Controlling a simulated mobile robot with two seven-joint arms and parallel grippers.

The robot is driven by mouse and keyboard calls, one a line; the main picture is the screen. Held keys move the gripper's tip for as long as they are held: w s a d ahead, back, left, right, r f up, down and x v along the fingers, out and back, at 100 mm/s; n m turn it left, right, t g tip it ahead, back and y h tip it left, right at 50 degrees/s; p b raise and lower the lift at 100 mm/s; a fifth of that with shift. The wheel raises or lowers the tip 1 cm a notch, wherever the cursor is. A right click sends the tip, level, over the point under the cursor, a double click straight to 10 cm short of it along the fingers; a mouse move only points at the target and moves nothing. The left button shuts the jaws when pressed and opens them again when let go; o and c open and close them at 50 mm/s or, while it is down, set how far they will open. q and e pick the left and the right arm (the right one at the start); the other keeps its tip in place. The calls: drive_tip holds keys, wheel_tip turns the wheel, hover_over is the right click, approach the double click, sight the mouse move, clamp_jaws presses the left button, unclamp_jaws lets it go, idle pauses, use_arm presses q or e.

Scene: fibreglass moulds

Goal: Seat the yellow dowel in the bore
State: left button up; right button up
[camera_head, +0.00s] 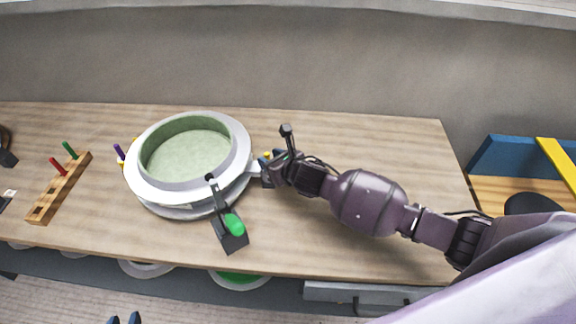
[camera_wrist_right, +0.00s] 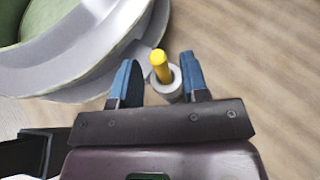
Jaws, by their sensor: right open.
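The yellow dowel (camera_wrist_right: 160,66) stands up from a round grey boss (camera_wrist_right: 174,88) beside the mould in the right wrist view, its lower end inside the boss's opening. How deep it sits, I cannot tell. In the head view only a bit of the dowel (camera_head: 267,155) shows by the mould's right lug. My right gripper (camera_wrist_right: 158,75) is open, its blue fingers on either side of the dowel and boss, with gaps visible. In the head view it (camera_head: 264,164) is at the mould's right side.
The round grey mould with green inside (camera_head: 188,155) fills the table's middle left. A wooden rack (camera_head: 58,190) holds red and green pegs. A purple peg (camera_head: 119,152) is left of the mould. The table's right side is clear beneath my arm.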

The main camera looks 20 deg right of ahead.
drive_tip(key=v, duration=1)
drive_tip(key=s+d+f+m+h, duration=0.1)
drive_tip(key=s+d+f+m, duration=0.1)
drive_tip(key=m, duration=0.7)
drive_tip(key=s+d+f+m+h, duration=0.1)
drive_tip(key=s+f+m, duration=0.3)
drive_tip(key=m, duration=0.6)
drive_tip(key=s+d+f+m+h, duration=0.1)
drive_tip(key=s+d+f+m, duration=0.1)
drive_tip(key=s+m, duration=0.5)
drive_tip(key=shift+s+d+f+m, duration=0.1)
drive_tip(key=shift+d+f+m, duration=0.15)
drive_tip(key=shift+m, duration=0.6)
drive_tip(key=shift+s+d+f+m, duration=0.15)
drive_tip(key=shift+d+m, duration=0.1)
drive_tip(key=shift+m, duration=0.6)
drive_tip(key=s+d+f+m, duration=0.1)
drive_tip(key=s+m, duration=0.1)
drive_tip(key=m, duration=0.1)
drive_tip(key=s+d+m+h, duration=0.1)
drive_tip(key=s+m, duration=0.1)
drive_tip(key=m, duration=0.1)
drive_tip(key=s+d+f+m+h, duration=0.1)
drive_tip(key=s+d+m, duration=0.1)
drive_tip(key=shift+d+f+m+g, duration=0.15)
drive_tip(key=shift+f+m+g, duration=0.15)
drive_tip(key=shift+m, duration=0.1)
drive_tip(key=shift+s+d+f+m, duration=0.2)
drive_tip(key=shift+s+d+m, duration=0.2)
drive_tip(key=shift+m, duration=0.3)
